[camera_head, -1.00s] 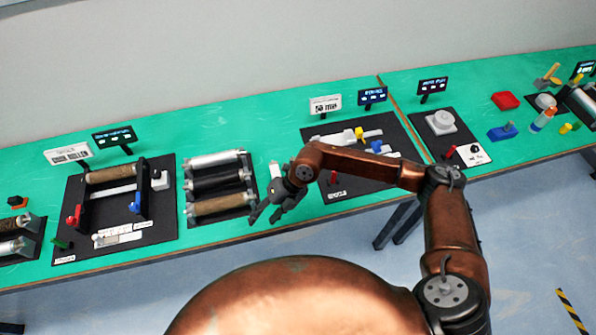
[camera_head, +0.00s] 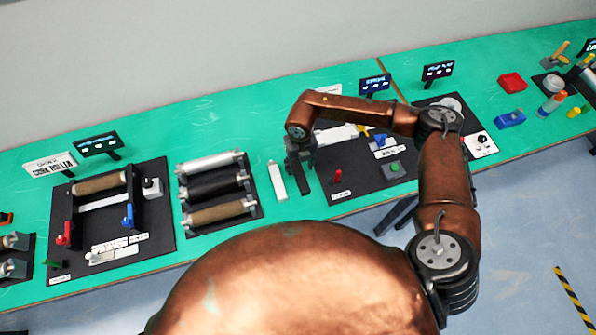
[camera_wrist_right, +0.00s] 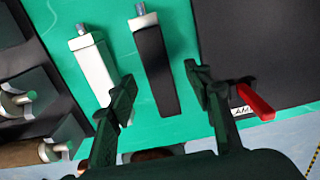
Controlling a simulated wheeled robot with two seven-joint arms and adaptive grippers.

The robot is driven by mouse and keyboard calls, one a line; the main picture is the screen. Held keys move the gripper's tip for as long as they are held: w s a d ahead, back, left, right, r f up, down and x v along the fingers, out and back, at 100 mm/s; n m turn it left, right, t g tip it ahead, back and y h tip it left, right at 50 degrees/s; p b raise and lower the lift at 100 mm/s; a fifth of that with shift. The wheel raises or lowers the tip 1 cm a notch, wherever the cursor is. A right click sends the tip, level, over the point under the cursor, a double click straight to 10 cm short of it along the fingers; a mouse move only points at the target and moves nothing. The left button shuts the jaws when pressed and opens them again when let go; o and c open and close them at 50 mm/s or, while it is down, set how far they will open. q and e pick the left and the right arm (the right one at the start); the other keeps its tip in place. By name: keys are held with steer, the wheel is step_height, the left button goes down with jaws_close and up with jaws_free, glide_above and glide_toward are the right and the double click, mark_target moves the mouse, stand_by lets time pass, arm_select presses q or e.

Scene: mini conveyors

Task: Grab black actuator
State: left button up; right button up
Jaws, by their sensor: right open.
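The black actuator (camera_wrist_right: 157,75) shows in the right wrist view, lying on the green table with its grey metal tip pointing away. A white actuator (camera_wrist_right: 92,65) lies to its left, and also shows in the head view (camera_head: 277,180). My right gripper (camera_wrist_right: 160,88) is open and empty, with one finger on each side of the black actuator in the picture; I cannot tell the height gap. My left gripper is not in view.
A black board (camera_head: 345,185) with a red lever (camera_wrist_right: 255,100) lies close to the right of my gripper. A roller rack (camera_head: 213,190) stands to the left of the white actuator. A bare green strip (camera_head: 240,125) runs behind them along the wall.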

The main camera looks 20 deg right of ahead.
mark_target(299, 171)
step_height(299, 171, down, 4)
steer(key=shift+w+a+r, duration=0.1)
steer(key=shift+w+a, duration=0.05)
steer(key=shift+f, duration=0.5)
steer(key=c, duration=1.2)
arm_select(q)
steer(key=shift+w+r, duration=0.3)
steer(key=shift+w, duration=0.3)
arm_select(e)
jaws_close()
